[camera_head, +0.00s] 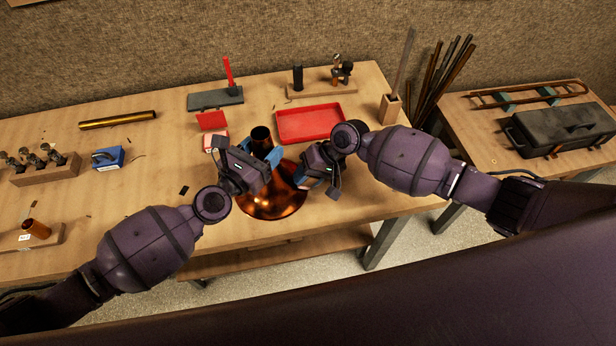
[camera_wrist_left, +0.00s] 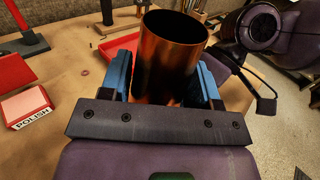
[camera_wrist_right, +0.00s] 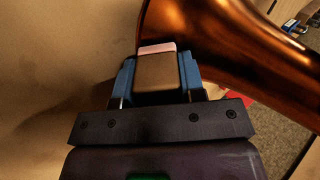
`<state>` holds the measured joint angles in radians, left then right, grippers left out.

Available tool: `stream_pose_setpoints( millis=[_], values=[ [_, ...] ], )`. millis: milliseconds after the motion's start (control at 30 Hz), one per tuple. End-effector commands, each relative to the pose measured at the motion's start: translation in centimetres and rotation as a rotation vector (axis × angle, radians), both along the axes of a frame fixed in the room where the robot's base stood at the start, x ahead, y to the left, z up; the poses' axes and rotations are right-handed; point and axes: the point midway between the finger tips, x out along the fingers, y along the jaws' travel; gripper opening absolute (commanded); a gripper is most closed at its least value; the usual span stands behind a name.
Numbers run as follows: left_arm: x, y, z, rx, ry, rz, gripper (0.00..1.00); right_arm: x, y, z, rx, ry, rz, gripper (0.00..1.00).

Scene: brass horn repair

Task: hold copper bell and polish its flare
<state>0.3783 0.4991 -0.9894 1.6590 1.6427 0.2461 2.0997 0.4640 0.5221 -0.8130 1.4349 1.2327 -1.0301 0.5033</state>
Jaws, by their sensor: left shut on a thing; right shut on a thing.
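The copper bell (camera_head: 268,205) stands on the table with its flare down and its open neck (camera_wrist_left: 174,45) up. My left gripper (camera_head: 262,152) is shut on the neck, one blue finger on each side; it also shows in the left wrist view (camera_wrist_left: 165,82). My right gripper (camera_head: 303,179) is at the right side of the bell. In the right wrist view it is shut on a tan block with a pink edge (camera_wrist_right: 158,70). The block's pink edge is against or very close to the bell's copper surface (camera_wrist_right: 215,45); I cannot tell whether they touch.
A pink-and-white box marked POLISH (camera_wrist_left: 28,105) sits left of the bell, by a red piece (camera_head: 211,120). A red tray (camera_head: 311,123) lies behind. A blue box (camera_head: 107,158) and a wooden holder (camera_head: 45,170) are farther left. The table's front edge is close to the flare.

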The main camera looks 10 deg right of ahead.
Motion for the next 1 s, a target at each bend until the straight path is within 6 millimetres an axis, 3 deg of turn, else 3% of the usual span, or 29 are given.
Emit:
stream_pose_setpoints(
  millis=[1000],
  values=[
    [-0.07, 0.00, -0.16, 0.001, 0.003, -0.001, 0.21, 1.04, -0.08, 0.09, 0.000, -0.001, -0.001, 0.18]
  ],
)
